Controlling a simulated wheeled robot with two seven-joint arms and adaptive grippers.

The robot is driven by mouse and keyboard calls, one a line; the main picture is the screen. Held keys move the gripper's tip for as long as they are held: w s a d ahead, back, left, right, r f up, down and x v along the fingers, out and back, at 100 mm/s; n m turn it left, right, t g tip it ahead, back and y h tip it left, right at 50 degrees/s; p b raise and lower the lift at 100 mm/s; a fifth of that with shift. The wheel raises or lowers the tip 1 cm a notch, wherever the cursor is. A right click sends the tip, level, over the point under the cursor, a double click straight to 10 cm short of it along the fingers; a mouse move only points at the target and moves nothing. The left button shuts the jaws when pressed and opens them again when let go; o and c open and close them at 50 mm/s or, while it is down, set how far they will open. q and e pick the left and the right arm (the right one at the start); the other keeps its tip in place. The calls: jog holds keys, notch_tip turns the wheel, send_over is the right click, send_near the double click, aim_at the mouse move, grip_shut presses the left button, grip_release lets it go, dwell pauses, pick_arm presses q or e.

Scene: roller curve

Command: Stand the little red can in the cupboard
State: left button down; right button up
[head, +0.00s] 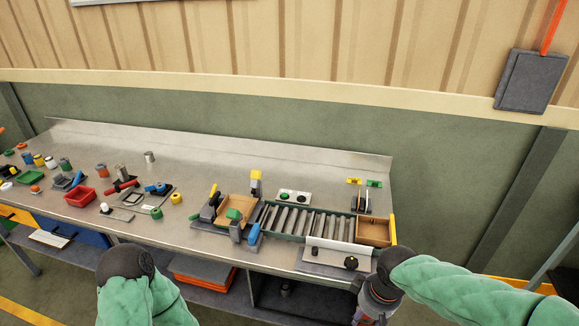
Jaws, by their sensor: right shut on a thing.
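My right gripper (368,312) is low at the bottom edge, in front of the bench and right of the open cupboard. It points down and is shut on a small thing. Only a bit of red shows at its jaws, which fits the little red can; most of it is hidden or cut off. The cupboard (318,302) is a dark open compartment under the bench top. A small dark object (285,288) stands inside it. My left arm comes in at the bottom left, but its gripper is not in view.
The steel bench (215,150) carries a roller curve (305,222), a wooden tray (375,232), a red tray (80,197) and several small cans and tools. The bench's front edge overhangs the cupboard.

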jog(key=w+f+m+b, duration=0.2)
jog(key=w+f, duration=0.1)
jog(key=f, duration=0.5)
jog(key=w+f+m+b, duration=0.2)
jog(key=w+f+m, duration=0.1)
jog(key=f, duration=0.6)
jog(key=shift+w+a+h, duration=0.15)
jog(key=shift+w+h, duration=0.15)
jog(key=shift+w, duration=0.2)
